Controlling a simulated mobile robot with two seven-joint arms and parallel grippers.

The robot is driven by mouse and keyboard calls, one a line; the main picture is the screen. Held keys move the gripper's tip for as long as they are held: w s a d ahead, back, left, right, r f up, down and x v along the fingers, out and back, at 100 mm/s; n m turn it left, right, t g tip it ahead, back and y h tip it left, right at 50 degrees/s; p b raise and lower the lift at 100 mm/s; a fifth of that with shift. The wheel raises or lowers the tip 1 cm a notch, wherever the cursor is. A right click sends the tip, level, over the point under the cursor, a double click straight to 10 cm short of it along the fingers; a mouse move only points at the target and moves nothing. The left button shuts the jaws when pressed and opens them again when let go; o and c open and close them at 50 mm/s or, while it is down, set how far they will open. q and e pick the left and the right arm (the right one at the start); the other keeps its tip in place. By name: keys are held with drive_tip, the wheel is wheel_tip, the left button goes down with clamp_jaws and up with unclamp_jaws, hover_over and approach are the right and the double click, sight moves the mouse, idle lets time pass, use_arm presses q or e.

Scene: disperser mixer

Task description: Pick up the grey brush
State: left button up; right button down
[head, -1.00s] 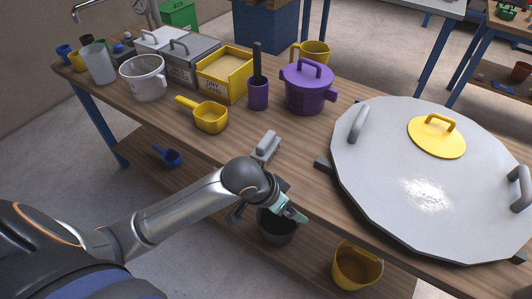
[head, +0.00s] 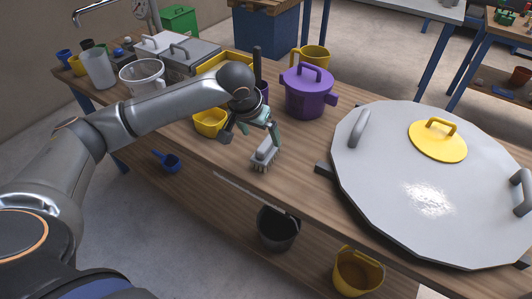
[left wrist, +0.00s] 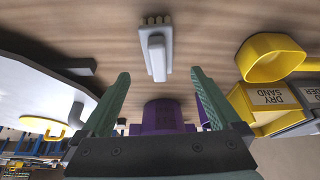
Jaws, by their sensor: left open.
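The grey brush (head: 264,155) lies bristles down on the wooden table (head: 225,165), near its front edge. In the left wrist view the brush (left wrist: 156,52) shows just beyond the fingertips, between the lines of the two fingers, with its handle towards the gripper. My left gripper (head: 262,130) is open and empty, with teal fingers, above and slightly behind the brush, apart from it. It also shows in the left wrist view (left wrist: 160,76). My right gripper is not in view.
A large grey lid-like disc (head: 375,190) with a yellow lid (head: 437,142) lies to the right. A purple pot (head: 307,95) and a yellow scoop (head: 208,123) stand behind the brush. Dark (head: 278,232) and yellow (head: 356,272) buckets stand lower down. Bare table surrounds the brush.

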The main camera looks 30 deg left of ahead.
sight(268, 148)
use_arm(q)
drive_tip(key=b+x, duration=0.1)
drive_tip(key=x, duration=0.8)
drive_tip(key=shift+w+d+f, duration=0.1)
drive_tip(key=shift+w+f, duration=0.05)
drive_tip(key=shift+w, duration=0.1)
drive_tip(key=shift+c, duration=0.2)
drive_tip(key=c, duration=1.5)
